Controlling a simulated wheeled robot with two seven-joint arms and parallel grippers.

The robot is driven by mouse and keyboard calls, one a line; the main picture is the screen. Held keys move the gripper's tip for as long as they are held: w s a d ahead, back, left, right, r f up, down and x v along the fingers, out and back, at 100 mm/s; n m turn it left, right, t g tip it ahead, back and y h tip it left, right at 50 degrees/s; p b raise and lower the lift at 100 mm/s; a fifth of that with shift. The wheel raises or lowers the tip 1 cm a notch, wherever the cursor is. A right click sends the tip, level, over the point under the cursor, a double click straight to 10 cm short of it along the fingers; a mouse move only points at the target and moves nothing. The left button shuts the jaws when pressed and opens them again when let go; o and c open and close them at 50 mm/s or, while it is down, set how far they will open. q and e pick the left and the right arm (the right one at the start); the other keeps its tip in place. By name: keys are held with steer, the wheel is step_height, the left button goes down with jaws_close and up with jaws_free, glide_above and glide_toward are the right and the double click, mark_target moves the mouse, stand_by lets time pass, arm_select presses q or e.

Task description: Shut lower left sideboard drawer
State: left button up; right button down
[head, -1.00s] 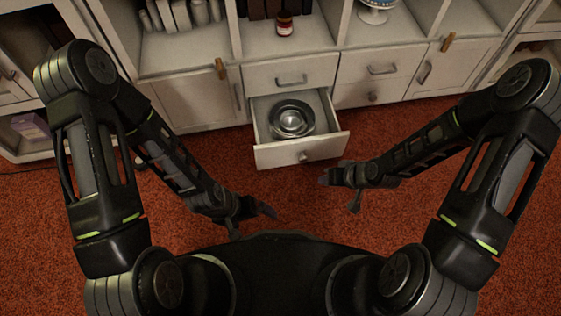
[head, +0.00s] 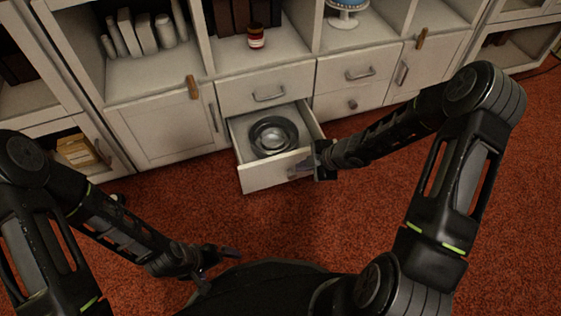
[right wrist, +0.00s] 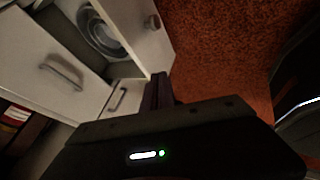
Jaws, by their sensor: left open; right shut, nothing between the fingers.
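The lower left sideboard drawer (head: 262,176) is pulled out, with a round metal pan or bowl (head: 272,138) inside it. My left gripper (head: 222,268) is open and empty, low over the carpet, away from the drawer.
The white sideboard (head: 165,130) has a shut drawer (head: 265,90) above the open one and shut drawers to the right. Its shelves hold books, a small red jar (head: 256,36) and a cake stand (head: 347,14). The red carpet (head: 380,220) in front is clear.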

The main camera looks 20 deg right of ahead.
arm_select(q)
step_height(320, 180, down, 8)
steer(key=w+r+b, duration=0.1)
steer(key=b, duration=0.7)
arm_select(e)
glide_toward(274, 163)
step_height(274, 163, down, 5)
steer(key=s+a, duration=0.2)
arm_select(q)
steer(key=shift+s+r+p, duration=0.15)
steer(key=shift+r+p, duration=0.75)
steer(key=shift+p, duration=0.35)
steer(key=shift+s+r+p, duration=0.1)
steer(key=shift+r+p, duration=0.8)
steer(key=shift+p, duration=0.3)
arm_select(e)
steer(key=shift+w+r, duration=0.2)
steer(key=shift+w, duration=0.8)
steer(key=shift+w+r, duration=0.2)
steer(key=shift+w, duration=0.8)
arm_select(q)
steer(key=shift+w, duration=0.1)
arm_select(e)
steer(key=shift+w, duration=0.1)
